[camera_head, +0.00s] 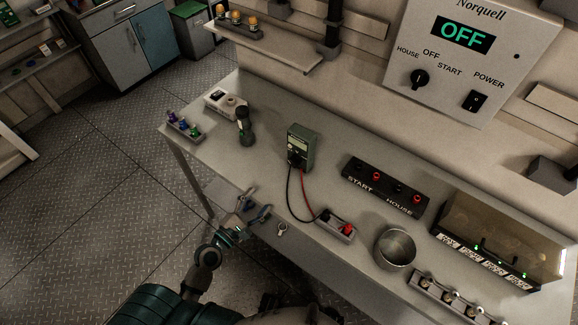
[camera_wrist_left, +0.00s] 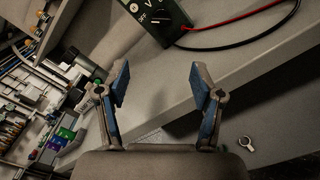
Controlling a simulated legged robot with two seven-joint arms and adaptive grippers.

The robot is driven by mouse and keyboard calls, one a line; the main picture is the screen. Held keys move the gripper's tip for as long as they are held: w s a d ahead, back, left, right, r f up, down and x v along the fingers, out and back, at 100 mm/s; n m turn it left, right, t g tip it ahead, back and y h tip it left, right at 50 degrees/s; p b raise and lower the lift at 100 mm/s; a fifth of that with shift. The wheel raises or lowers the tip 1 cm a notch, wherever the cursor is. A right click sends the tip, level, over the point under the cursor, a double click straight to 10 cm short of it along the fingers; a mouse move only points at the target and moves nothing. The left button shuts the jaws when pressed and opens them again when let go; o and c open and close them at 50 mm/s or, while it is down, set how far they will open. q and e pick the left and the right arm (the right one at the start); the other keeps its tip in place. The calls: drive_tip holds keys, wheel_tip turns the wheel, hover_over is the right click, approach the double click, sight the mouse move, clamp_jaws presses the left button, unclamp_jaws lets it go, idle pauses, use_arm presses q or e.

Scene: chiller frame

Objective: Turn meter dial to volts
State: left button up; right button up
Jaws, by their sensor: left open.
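The green multimeter (camera_head: 300,147) stands upright on the bench, with a black and a red lead running from it to a small holder (camera_head: 336,227). In the left wrist view the meter's lower face (camera_wrist_left: 160,20) shows at the top, with its dark round dial (camera_wrist_left: 160,17) and the printed letters OFF and V. Its upper part is cut off. My left gripper (camera_head: 258,205) is at the bench's front edge, in front of and below the meter. Its two blue-padded fingers (camera_wrist_left: 160,92) are apart with nothing between them. My right gripper is not in view.
A START/HOUSE terminal block (camera_head: 385,187) lies right of the meter, with a metal cup (camera_head: 395,247) in front. A flashlight (camera_head: 244,126) stands to the left. A small ring-shaped part (camera_head: 281,229) lies near the front edge. A wall panel (camera_head: 470,55) reads OFF.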

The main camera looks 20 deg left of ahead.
use_arm(q)
drive_tip(key=p, duration=0.1)
approach(292, 165)
drive_tip(key=x, duration=0.8)
drive_tip(key=shift+w, duration=0.4)
drive_tip(key=shift+w+a+f, duration=0.1)
drive_tip(key=shift+a, duration=0.05)
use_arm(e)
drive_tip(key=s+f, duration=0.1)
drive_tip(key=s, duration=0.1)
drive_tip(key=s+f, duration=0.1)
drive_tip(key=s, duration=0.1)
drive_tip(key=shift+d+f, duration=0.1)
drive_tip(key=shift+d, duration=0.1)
use_arm(q)
drive_tip(key=shift+c, duration=0.3)
drive_tip(key=shift+d, duration=0.35)
drive_tip(key=c, duration=1.1)
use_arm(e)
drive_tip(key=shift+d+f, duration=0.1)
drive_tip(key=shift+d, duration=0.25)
